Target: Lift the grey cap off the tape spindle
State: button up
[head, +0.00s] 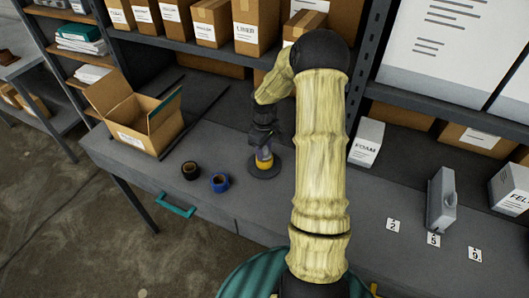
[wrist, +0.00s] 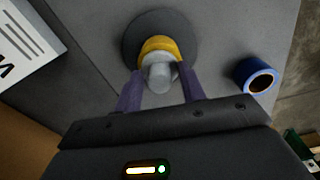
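The tape spindle has a dark round base (head: 264,172) and stands on the grey bench under my gripper. A yellow tape roll (wrist: 160,46) sits on it, and its base also shows in the wrist view (wrist: 131,42). The grey cap (wrist: 159,76) is on top, between my two purple fingers. My gripper (wrist: 160,72) points down at the spindle, with a finger on either side of the cap. Narrow gaps seem to show beside the cap, so the fingers look open around it. In the head view my gripper (head: 265,148) largely hides the cap.
A blue tape roll (head: 220,183) and a black tape roll (head: 190,170) lie left of the spindle. An open cardboard box (head: 143,128) stands farther left. A white carton (head: 367,143), a grey device (head: 441,200) and number cards are to the right. Shelves line the back.

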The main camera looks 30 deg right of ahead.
jog(key=shift+r, duration=0.1)
notch_tip(320, 180, up, 10)
jog(key=shift+f+b, duration=0.1)
jog(key=shift+b, duration=1)
